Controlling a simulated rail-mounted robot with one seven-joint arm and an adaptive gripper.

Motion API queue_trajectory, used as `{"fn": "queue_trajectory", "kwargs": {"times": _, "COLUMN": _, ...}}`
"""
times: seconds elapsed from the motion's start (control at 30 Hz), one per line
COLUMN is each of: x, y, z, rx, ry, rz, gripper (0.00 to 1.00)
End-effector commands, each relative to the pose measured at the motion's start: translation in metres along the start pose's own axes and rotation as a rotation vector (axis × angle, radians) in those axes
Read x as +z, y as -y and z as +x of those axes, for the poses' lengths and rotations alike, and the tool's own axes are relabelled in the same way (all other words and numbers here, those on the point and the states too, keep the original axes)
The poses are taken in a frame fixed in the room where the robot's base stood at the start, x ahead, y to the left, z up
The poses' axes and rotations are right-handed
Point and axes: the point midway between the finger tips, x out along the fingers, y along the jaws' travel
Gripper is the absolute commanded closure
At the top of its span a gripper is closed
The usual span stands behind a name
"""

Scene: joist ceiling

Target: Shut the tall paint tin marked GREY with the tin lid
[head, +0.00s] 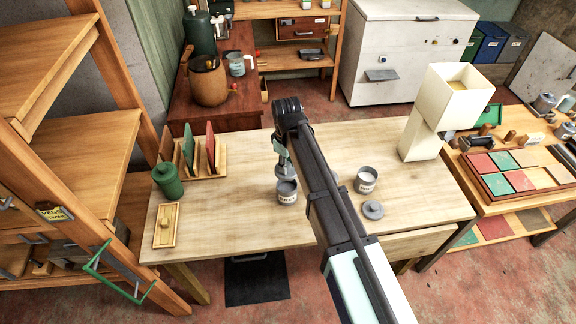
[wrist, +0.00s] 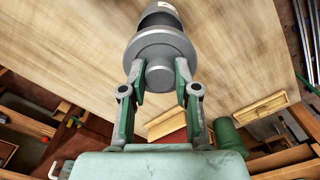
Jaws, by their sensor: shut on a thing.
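My gripper (head: 284,164) points down over the middle of the table. In the wrist view its fingers (wrist: 160,78) are shut on the knob of a grey round tin lid (wrist: 160,48). The lid is at the mouth of a grey tin (head: 288,194) with a pale label; I cannot tell whether it is seated or just above. Part of the tin also shows beyond the lid in the wrist view (wrist: 158,18). A second grey labelled tin (head: 366,181) stands open to the right. The label words are too small to read surely.
A loose grey lid (head: 373,210) lies in front of the second tin. A cream box-shaped tower (head: 424,135) stands behind right. A green canister (head: 168,182), a rack of coloured boards (head: 205,172) and a small wooden tray (head: 167,228) are at left. The front middle of the table is bare.

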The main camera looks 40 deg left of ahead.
Motion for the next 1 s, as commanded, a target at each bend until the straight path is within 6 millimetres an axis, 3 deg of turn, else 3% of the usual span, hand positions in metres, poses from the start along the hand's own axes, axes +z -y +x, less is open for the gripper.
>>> {"fn": "queue_trajectory", "kwargs": {"times": 0.53, "x": 0.001, "y": 0.000, "z": -0.001, "rx": -0.002, "ry": 0.002, "rz": -0.026, "gripper": 1.00}}
{"fn": "queue_trajectory", "kwargs": {"times": 1.0, "x": 0.001, "y": 0.000, "z": 0.031, "rx": -0.001, "ry": 0.002, "rz": -0.026, "gripper": 1.00}}
